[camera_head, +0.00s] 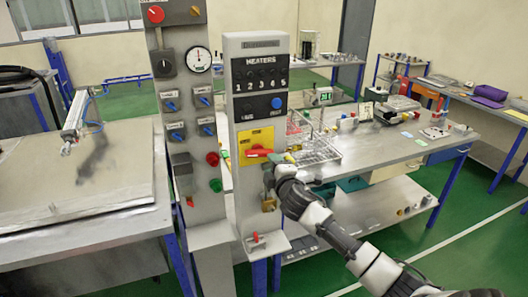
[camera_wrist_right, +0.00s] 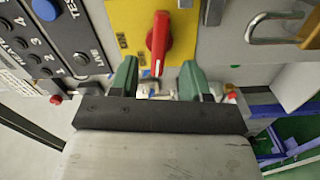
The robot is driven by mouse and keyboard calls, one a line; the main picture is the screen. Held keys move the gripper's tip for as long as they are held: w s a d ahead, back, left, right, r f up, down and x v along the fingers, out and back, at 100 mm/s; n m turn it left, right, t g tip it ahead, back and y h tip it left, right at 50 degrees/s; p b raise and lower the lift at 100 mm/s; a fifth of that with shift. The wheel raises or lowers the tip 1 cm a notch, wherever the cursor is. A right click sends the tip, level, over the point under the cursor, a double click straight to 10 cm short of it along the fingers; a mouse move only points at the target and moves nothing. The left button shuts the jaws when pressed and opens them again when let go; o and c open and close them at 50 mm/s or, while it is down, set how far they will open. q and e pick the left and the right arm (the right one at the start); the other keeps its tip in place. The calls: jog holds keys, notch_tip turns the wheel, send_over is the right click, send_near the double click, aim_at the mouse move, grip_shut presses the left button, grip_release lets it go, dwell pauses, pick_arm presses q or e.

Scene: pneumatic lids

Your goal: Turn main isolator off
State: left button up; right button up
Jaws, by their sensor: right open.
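The main isolator is a red rotary handle (camera_head: 258,152) on a yellow plate (camera_head: 256,136) low on the grey heater panel. The handle lies roughly level in the head view. In the wrist view the red handle (camera_wrist_right: 158,42) stands lengthwise on the yellow plate (camera_wrist_right: 128,18), its end pointing toward my gripper. My right gripper (camera_head: 281,162) reaches in from the right, close beside the handle. In the wrist view my right gripper (camera_wrist_right: 160,78) is open, with a green finger on either side of the handle's end. I see no contact. My left gripper is out of view.
A padlock (camera_head: 268,204) hangs below the isolator; its shackle (camera_wrist_right: 270,22) shows in the wrist view. Heater switches (camera_head: 261,75) sit above. A second panel (camera_head: 191,130) with switches and a gauge stands left. A bench (camera_head: 385,150) with a wire rack (camera_head: 318,153) lies right.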

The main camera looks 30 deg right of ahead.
aim_at(264, 155)
jog(key=p+x, duration=0.1)
jog(key=x, duration=0.6)
jog(key=shift+w, duration=0.15)
jog(key=shift+c, duration=0.5)
jog(key=c, duration=0.4)
jog(key=shift+r+n, duration=0.1)
jog(key=shift+n, duration=1.1)
jog(key=o, duration=0.5)
